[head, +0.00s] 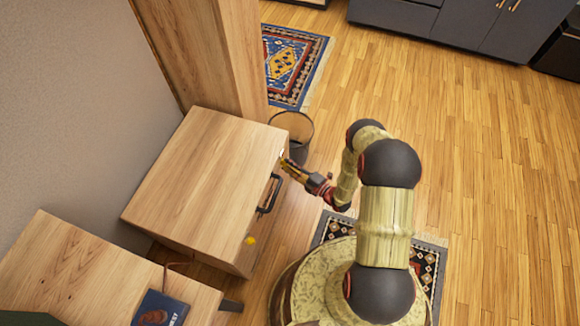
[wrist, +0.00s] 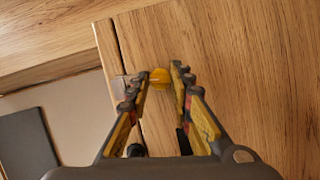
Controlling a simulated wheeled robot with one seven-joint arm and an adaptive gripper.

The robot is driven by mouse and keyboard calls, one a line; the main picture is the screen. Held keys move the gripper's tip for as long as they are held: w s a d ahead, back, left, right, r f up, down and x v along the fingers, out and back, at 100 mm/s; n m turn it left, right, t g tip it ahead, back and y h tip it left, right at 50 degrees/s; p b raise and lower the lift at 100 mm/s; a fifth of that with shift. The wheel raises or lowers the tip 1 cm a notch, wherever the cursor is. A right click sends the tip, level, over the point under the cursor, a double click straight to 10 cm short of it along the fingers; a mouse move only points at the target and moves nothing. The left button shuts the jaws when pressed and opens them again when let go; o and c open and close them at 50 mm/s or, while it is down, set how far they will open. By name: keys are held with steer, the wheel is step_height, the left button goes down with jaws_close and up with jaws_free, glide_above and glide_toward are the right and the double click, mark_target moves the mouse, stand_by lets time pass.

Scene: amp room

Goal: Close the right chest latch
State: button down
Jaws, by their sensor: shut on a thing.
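The wooden chest (head: 205,165) stands against the wall with its lid down. A dark handle (head: 269,194) is on its front side. One yellow latch (head: 250,240) shows at the near end of that side. My gripper (head: 284,162) is at the far end of the same side, at the upper edge. In the wrist view, my gripper (wrist: 162,76) has its fingers on either side of a yellow latch knob (wrist: 160,78), shut on it. A small metallic plate (wrist: 121,86) lies just left of the fingertips. The knob is hidden by my gripper in the head view.
A dark bin (head: 293,130) stands close beyond the chest's far end. A wooden post (head: 205,50) rises behind it. A low wooden table (head: 75,275) is at the near left. Open wooden floor (head: 470,150) lies to the right.

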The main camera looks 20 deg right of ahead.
steer(key=shift+f+n+t, duration=0.1)
steer(key=shift+n+t, duration=0.2)
steer(key=shift+n, duration=0.7)
steer(key=c, duration=1.6)
jaws_free()
steer(key=v, duration=1.2)
steer(key=shift+f, duration=0.15)
